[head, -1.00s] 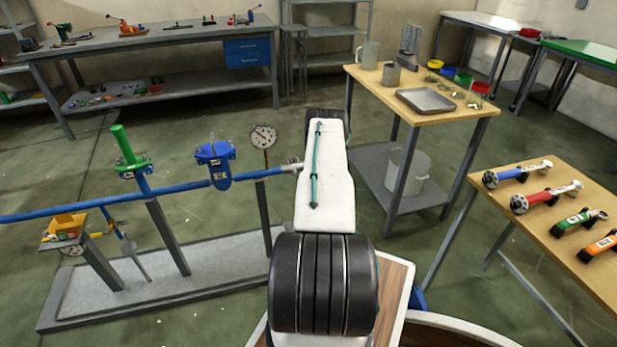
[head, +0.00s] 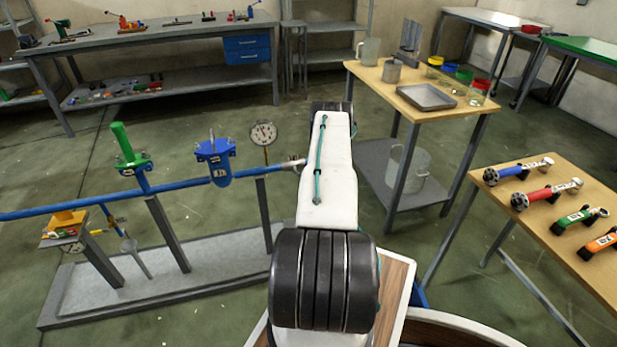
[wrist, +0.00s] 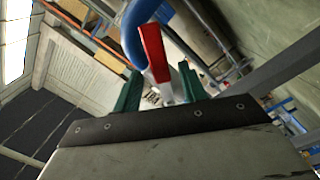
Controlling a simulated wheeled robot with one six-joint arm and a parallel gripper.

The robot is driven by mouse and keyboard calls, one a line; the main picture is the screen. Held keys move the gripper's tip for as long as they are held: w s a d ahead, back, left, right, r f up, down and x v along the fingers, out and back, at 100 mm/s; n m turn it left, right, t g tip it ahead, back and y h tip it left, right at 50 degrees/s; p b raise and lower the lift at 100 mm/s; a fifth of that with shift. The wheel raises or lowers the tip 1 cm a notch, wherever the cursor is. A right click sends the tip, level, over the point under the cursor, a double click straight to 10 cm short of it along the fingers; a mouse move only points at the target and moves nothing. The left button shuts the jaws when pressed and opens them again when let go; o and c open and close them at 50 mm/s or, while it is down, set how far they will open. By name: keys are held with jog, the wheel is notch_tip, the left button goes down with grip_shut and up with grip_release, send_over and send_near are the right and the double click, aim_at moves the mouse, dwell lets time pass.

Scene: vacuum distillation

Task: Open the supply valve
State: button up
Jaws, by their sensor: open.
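In the wrist view a red lever handle (wrist: 153,53) stands up between the two teal fingers of my gripper (wrist: 161,86), with a blue pipe (wrist: 134,38) behind it. The fingers are apart, and I cannot tell whether they touch the lever. In the head view my arm hides the gripper and this lever. The blue pipe (head: 80,206) there runs from the left edge to behind my arm. A green-handled valve (head: 125,150) and a blue labelled body (head: 216,163) sit on it.
A round gauge (head: 263,133) stands by the pipe near my arm. Grey posts carry the pipe above a grey base plate (head: 190,285). A wooden table (head: 570,190) with coloured tools is at right, another (head: 440,108) with a tray behind it. The floor between is clear.

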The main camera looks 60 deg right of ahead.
jog(key=shift+v, duration=1.5)
